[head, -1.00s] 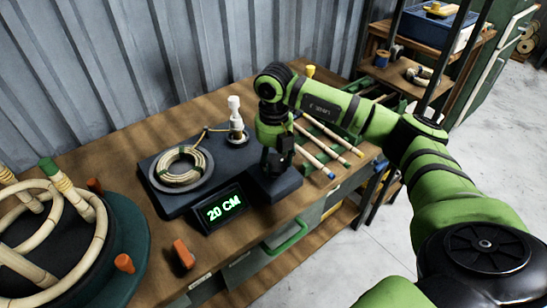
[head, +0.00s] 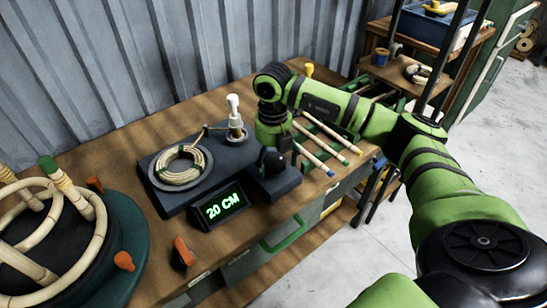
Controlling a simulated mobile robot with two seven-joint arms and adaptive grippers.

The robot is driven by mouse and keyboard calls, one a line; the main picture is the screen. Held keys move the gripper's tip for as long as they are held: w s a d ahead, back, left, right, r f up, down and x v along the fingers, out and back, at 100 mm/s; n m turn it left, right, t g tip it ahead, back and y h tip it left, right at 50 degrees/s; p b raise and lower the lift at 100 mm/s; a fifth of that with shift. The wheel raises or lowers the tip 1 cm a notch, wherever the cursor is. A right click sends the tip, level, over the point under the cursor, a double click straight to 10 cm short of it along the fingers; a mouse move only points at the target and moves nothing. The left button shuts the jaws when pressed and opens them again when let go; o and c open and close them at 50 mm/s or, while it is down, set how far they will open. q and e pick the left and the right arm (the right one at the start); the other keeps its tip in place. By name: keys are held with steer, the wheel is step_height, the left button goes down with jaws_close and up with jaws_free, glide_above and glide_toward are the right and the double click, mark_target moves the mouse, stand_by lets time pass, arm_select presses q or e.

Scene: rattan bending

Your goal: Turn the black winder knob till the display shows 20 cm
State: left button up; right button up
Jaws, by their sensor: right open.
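The black winder knob (head: 272,161) is a round dark ball on the right block of the dark winder (head: 187,203). The display (head: 225,206) on the winder's front reads 20 CM in green. A coil of pale cane (head: 181,164) lies on the winder's round plate, with a strand leading towards a white-topped post (head: 234,112). My right gripper (head: 292,152) is open, just behind and to the right of the knob, and appears clear of it. Its fingers are dark and partly hidden. My left gripper is not in view.
Several cane rods (head: 325,131) lie on a green rack right of the winder. A round bending form with bent cane (head: 95,215) stands at the left. The back wall is corrugated metal.

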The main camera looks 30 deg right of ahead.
mark_target(273, 162)
steer(key=shift+w+r, duration=0.1)
steer(key=shift+r, duration=0.25)
step_height(273, 162, up, 11)
steer(key=shift+r, duration=0.2)
steer(key=shift+f, duration=0.1)
stand_by(0.4)
